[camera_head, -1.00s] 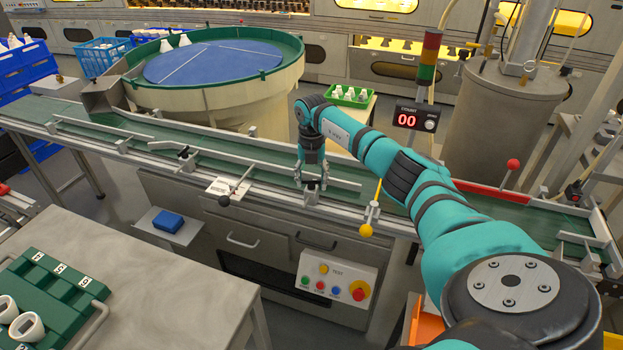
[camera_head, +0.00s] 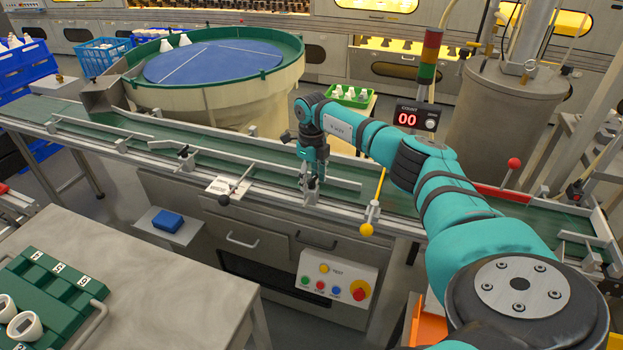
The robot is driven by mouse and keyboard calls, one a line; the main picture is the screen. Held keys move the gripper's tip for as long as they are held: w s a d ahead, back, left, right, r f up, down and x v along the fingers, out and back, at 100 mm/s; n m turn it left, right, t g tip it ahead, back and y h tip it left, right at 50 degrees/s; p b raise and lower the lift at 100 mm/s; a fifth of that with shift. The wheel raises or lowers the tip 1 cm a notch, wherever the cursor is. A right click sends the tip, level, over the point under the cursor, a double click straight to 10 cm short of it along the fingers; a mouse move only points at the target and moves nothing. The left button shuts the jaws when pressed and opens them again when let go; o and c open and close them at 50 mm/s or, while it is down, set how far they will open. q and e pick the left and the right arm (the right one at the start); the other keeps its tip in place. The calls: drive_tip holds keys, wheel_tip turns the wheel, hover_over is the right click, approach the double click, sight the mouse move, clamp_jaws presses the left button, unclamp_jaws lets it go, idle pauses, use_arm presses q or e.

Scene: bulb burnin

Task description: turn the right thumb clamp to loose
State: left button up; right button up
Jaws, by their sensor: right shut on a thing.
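My right gripper (camera_head: 312,184) reaches down over the front rail of the green conveyor (camera_head: 420,200). Its fingers are close together, shut on the right thumb clamp (camera_head: 311,197). The clamp is a small grey block on the rail, and its upper part is mostly hidden by the fingers. I cannot read which way the clamp's thumb piece is turned. Another similar clamp (camera_head: 186,160) with a dark top sits farther left along the guide rail. My left gripper is not in view.
A button panel (camera_head: 336,281) is below. A round feeder (camera_head: 215,70) stands behind the conveyor. A counter (camera_head: 416,115) shows 00.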

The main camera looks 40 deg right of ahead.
sight(312, 179)
drive_tip(key=shift+n, duration=1.5)
drive_tip(key=o, duration=1.2)
drive_tip(key=shift+r, duration=0.15)
wheel_tip(312, 179, up, 12)
drive_tip(key=shift+f, duration=0.1)
